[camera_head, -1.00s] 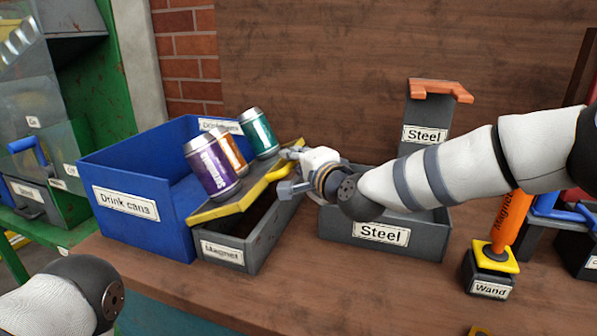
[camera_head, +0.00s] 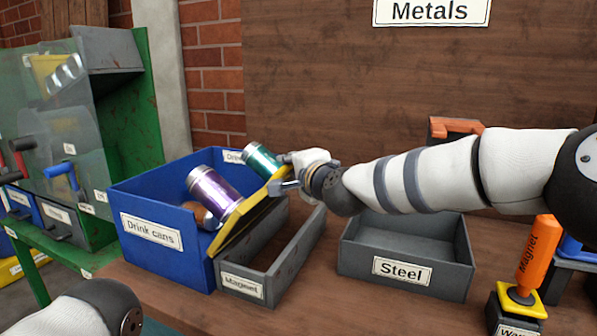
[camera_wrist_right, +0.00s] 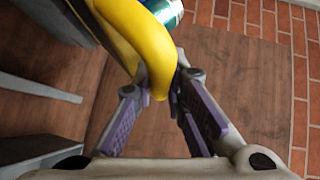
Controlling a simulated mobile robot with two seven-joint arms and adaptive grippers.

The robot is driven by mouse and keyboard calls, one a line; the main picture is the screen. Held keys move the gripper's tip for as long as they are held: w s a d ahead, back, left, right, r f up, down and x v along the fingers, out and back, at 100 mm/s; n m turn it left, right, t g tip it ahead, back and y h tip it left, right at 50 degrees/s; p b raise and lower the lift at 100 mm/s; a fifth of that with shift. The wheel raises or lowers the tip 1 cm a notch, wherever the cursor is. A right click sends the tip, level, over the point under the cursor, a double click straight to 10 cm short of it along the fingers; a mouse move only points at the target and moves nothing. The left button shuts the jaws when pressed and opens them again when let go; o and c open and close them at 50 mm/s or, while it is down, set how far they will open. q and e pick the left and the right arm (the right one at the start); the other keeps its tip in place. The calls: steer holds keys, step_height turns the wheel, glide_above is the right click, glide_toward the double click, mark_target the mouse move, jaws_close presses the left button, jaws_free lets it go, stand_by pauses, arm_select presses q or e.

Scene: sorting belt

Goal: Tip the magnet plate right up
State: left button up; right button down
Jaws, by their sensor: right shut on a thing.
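The yellow-edged magnet plate (camera_head: 250,222) is tilted up steeply between the blue drink cans bin (camera_head: 158,257) and the grey box labelled Magnet (camera_head: 241,285). My right gripper (camera_head: 285,178) is shut on the plate's yellow handle, which also shows between the fingers in the right wrist view (camera_wrist_right: 150,45). A purple can (camera_head: 214,192) leans over the bin beside the plate, and an orange can (camera_head: 202,217) is lower in the bin, partly hidden. A green can (camera_head: 262,160) is near the plate's top end. Of my left arm only a rounded link shows; its gripper is out of view.
A grey Steel bin (camera_head: 404,268) stands open and empty-looking to the right. An orange magnet wand (camera_head: 538,255) stands in its holder at the far right. A green rack with clear panels (camera_head: 130,120) is at the left.

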steer(key=shift+w+a+r, duration=0.25)
steer(key=shift+a+r, duration=0.1)
steer(key=shift+r, duration=0.45)
steer(key=c, duration=1.6)
jaws_free()
steer(key=shift+a, duration=0.1)
steer(key=shift+f, duration=0.25)
steer(key=v, duration=1.2)
steer(key=shift+a, duration=0.1)
